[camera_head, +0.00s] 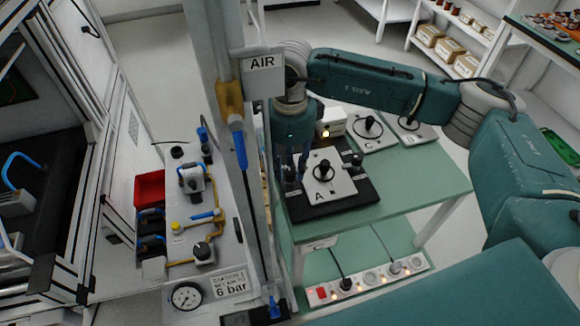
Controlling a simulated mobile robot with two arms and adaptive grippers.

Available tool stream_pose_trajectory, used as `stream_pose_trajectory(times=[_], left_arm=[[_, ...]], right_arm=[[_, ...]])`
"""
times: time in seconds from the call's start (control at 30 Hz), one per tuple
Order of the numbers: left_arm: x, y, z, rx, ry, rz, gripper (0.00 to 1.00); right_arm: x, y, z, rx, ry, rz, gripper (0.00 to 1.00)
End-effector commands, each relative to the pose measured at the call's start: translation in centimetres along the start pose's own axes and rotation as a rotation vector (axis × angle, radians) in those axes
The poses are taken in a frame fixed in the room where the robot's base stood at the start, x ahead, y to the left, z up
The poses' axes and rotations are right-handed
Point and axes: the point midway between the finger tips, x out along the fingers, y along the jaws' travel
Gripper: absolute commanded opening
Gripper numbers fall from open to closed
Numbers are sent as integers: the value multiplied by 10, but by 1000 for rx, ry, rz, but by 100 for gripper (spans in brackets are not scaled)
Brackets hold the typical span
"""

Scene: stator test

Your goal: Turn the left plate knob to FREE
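Plate A (337,184) is a pale plate with a black central handle (323,170), on a black base (335,206) on the green table. A small dark knob (290,174) stands at the base's left edge, and another knob (357,159) stands at its back right. My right gripper (291,165) points down at the left knob, with its fingertips close around or just above it. Whether the fingers touch the knob cannot be told. Any FREE marking is too small to read or hidden. My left gripper is out of view.
An upright post with the AIR sign (262,62) and blue air nozzle (239,148) stands just left of my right gripper. Two more plates, C (369,131) and D (410,126), lie behind. The green table's right part (430,180) is clear.

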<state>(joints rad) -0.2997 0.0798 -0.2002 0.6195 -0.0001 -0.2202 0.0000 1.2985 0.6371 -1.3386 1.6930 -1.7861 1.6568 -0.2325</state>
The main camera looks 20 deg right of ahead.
Motion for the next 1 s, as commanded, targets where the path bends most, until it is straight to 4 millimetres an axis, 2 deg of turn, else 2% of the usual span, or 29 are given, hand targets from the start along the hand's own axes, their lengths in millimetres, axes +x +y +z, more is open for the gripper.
stream_pose_trajectory(times=[0.27, 0.4, 0.57, 0.8, 1.0], left_arm=[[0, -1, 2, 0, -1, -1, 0], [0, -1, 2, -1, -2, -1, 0], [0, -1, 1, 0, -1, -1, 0], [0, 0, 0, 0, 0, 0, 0], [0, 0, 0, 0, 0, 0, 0]], right_arm=[[2, 2, -1, -1, 3, 5, 40], [-6, 2, 0, -1, 2, 5, 40], [-33, 1, 0, -1, 1, 3, 40], [-85, 0, 0, 0, 1, 1, 40], [-111, 1, 0, -1, 1, 3, 40]])
